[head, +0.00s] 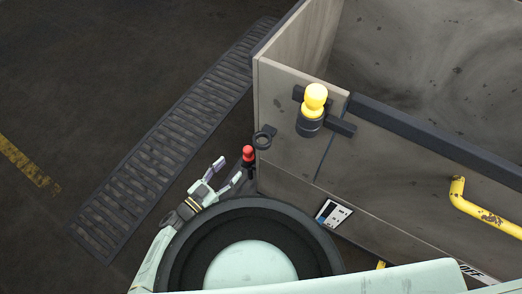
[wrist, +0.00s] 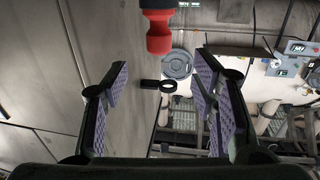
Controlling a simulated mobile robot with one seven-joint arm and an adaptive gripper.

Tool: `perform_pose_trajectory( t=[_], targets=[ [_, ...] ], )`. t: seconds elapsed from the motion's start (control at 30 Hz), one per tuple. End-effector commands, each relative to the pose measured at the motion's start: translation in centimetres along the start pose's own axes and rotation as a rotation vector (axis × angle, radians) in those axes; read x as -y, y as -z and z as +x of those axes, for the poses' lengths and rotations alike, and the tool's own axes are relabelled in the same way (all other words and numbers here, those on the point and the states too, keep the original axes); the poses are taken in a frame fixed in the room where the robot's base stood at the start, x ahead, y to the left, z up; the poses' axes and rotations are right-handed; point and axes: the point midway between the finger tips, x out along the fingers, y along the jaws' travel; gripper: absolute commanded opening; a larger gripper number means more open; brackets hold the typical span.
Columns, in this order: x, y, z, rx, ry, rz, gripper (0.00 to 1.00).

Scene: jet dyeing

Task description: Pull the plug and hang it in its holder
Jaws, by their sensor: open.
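A red-ended plug-like piece (head: 248,154) with a dark band stands low beside the corner of the grey tank. It also shows at the top of the wrist view (wrist: 159,38). A yellow knob (head: 314,97) sits upright in a dark cup on the tank's corner. My gripper (head: 226,174) is open and empty, left of and below the red piece. Its fingers (wrist: 160,82) stand apart in the wrist view.
The grey tank wall (head: 285,100) stands close on the right. A slotted floor grate (head: 165,140) lies left; the floor there is clear.

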Motion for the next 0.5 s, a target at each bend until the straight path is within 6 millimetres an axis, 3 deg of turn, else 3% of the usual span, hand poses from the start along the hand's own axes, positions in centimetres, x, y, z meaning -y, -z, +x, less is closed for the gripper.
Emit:
perform_pose_trajectory(
  t=[0.5],
  targets=[
    [-0.2, -0.2, 6.4, -0.001, -0.002, 0.0, 0.53]
  ],
)
